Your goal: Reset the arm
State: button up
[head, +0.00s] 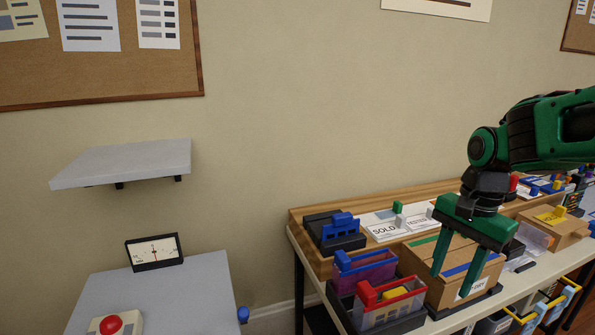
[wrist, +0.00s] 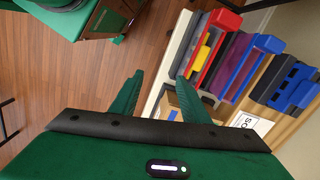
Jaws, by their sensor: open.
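My green gripper (head: 450,284) is at the right of the head view, fingers pointing down over the front part of the workbench. Its two fingers are apart, and they overlap the cardboard box (head: 436,254) in the picture. I cannot tell from this view how far they are from the box. In the wrist view my gripper (wrist: 160,77) is open, with floor and the bench edge beyond the fingertips and nothing between them.
A grey table (head: 203,277) with a red button (head: 111,324) stands left. A wall shelf (head: 125,163) hangs above.

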jog(key=s+d+f+n, duration=0.1)
jog(key=s+d, duration=0.3)
jog(key=s, duration=0.4)
jog(key=s+d+f+n, duration=0.2)
jog(key=s+d+n, duration=0.2)
jog(key=s, duration=0.5)
jog(key=shift+d+f+n+h, duration=0.25)
jog(key=shift+d+n+h, duration=0.05)
jog(key=shift+d, duration=0.5)
jog(key=shift+w+f, duration=0.25)
jog(key=shift+w, duration=0.35)
jog(key=shift+c, duration=0.4)
